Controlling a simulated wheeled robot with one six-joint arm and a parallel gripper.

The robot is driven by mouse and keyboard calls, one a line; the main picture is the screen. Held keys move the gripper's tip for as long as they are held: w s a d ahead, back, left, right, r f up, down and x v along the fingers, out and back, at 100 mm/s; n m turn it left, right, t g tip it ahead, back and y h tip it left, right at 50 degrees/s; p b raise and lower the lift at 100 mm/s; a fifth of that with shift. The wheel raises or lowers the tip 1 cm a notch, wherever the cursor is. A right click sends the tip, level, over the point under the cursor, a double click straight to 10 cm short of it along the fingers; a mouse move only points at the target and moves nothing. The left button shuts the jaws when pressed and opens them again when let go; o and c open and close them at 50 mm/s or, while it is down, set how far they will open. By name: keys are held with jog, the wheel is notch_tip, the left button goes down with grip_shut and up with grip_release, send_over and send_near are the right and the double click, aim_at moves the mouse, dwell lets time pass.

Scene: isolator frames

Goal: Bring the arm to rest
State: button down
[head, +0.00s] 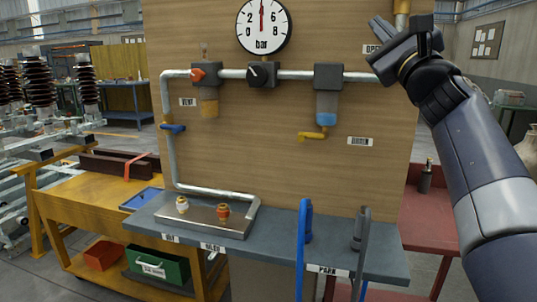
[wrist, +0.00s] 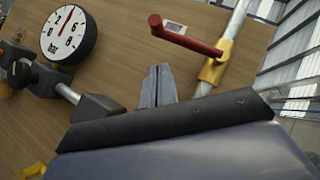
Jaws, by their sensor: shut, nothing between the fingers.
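My arm (head: 485,165) reaches up from the lower right in the head view, raised in front of the right part of the wooden panel. My gripper (head: 378,25) is at its upper end, beside the "OPEN" label, with its fingers pointing up and left. In the wrist view my gripper (wrist: 158,85) has its two grey fingers together with nothing between them. A red lever (wrist: 185,37) on a yellow valve body (wrist: 215,65) lies just beyond the fingertips. I see no clear contact with it.
The panel (head: 270,140) carries a bar gauge (head: 263,25), pipes, an orange-knobbed valve (head: 205,74) and a blue-banded filter (head: 328,95). Below is a grey shelf (head: 330,258) with blue and grey upright tools. A red table (head: 440,220) stands behind my arm.

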jog(key=b+v, duration=0.2)
jog(key=v, duration=0.7)
jog(key=w+a+r+n+g+y+p, duration=0.1)
jog(key=w+a+r+n+g+p, duration=0.1)
jog(key=w+r+n+p, duration=0.2)
jog(key=w+r+p, duration=0.2)
jog(key=w+p, duration=0.2)
jog(key=p, duration=0.2)
jog(key=shift+y, duration=0.4)
jog(key=n+g+p, duration=0.2)
jog(key=p, duration=0.3)
jog(key=shift+w+d+y, duration=0.1)
jog(key=shift+y, duration=0.3)
jog(key=s+d+f+n+g+h+p, duration=0.1)
jog(key=d+n+g+p, duration=0.6)
jog(key=p, duration=0.9)
jog(key=shift+s+f+n+h, duration=0.25)
jog(key=shift+s+n+h, duration=0.4)
jog(key=shift+h, duration=0.55)
jog(key=shift+w, duration=0.1)
